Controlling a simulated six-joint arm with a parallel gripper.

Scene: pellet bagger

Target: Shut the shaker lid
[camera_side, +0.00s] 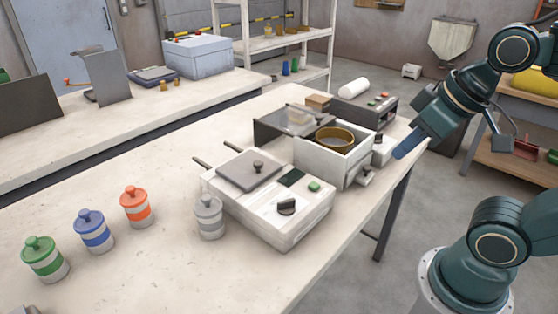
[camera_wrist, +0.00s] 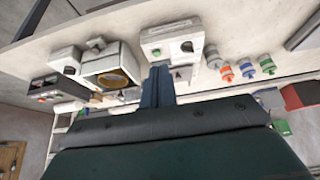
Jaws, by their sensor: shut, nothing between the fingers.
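The shaker appears to be the white box (camera_side: 337,172) with a round brass sieve (camera_side: 335,137) inside its open top. A dark-framed, see-through panel (camera_side: 285,122), which looks like its lid, stands off to the box's left side, leaving the sieve uncovered. The box (camera_wrist: 132,63) and the sieve (camera_wrist: 113,78) also show in the wrist view; I cannot make out the lid there. My gripper (camera_side: 408,145) is shut and empty, to the right of the box and apart from it. Its blue fingers (camera_wrist: 158,88) lie close together in the wrist view.
A control box (camera_side: 375,105) stands behind the shaker. Jars with grey, orange (camera_side: 137,205), blue and green lids stand at left. The table's left middle is clear.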

